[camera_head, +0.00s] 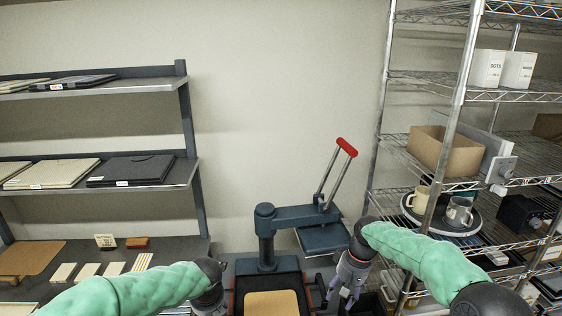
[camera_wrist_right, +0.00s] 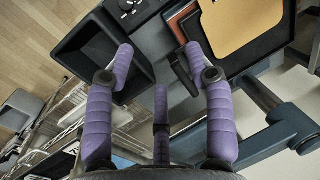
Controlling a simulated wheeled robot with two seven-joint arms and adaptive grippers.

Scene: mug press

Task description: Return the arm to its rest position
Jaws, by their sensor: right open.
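My right arm comes in from the right in the head view, and its gripper (camera_head: 344,292) hangs low, just right of the press. In the right wrist view the purple fingers of the right gripper (camera_wrist_right: 160,62) are spread apart with nothing between them. My left arm reaches in from the left, and its wrist end is near the bottom edge, left of the press; its fingers are hidden or cut off. The dark blue press (camera_head: 298,217) stands in the middle with its red-handled lever (camera_head: 336,165) raised. A tan pad (camera_head: 271,303) lies on its front.
A wire rack (camera_head: 458,95) stands close on the right, with a round dark tray (camera_head: 408,211) holding a cream mug (camera_head: 420,199) and a grey mug (camera_head: 459,212). Shelves (camera_head: 150,85) with flat folders stand at the left. The wall space above the press is clear.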

